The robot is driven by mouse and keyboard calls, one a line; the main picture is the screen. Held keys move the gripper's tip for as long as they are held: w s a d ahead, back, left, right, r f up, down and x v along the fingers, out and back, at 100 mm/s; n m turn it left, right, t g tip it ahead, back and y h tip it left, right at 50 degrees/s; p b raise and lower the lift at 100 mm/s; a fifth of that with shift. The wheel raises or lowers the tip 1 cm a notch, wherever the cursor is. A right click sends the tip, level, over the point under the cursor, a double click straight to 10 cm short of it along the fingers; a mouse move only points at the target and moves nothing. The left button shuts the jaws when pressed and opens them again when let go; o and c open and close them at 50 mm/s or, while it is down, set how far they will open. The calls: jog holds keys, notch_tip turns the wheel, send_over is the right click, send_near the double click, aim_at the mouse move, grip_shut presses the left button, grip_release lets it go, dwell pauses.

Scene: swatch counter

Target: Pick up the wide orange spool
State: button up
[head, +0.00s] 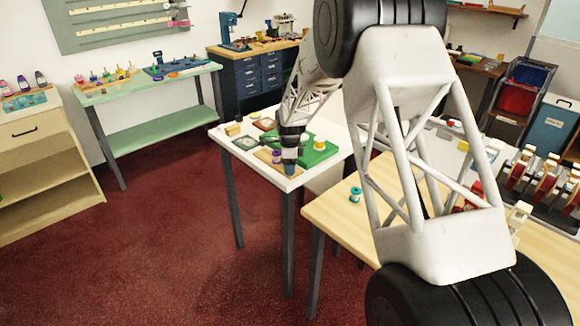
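A small spool with a yellow-orange band (320,145) stands on a green board (309,158) on the white table. It looks like the orange spool, but it is too small to judge its width.
A tan block (233,130) and a framed grey-green pad (245,143) lie further left on the white table (222,133). A teal spool (355,194) stands on the wooden table (335,215). My arm hides much of the right side.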

jog(key=c, duration=0.7)
jog(key=shift+r, duration=0.1)
jog(key=shift+r, duration=0.75)
notch_tip(320, 180, up, 2)
jog(key=shift+r, duration=0.1)
jog(key=s+d, duration=0.1)
jog(key=s, duration=0.4)
jog(key=s+d, duration=0.1)
jog(key=s, duration=0.4)
jog(key=s+d+r, duration=0.1)
jog(key=s, duration=0.4)
jog(key=shift+s+d+r, duration=0.1)
jog(key=shift+s+d, duration=0.15)
jog(key=shift+d, duration=0.15)
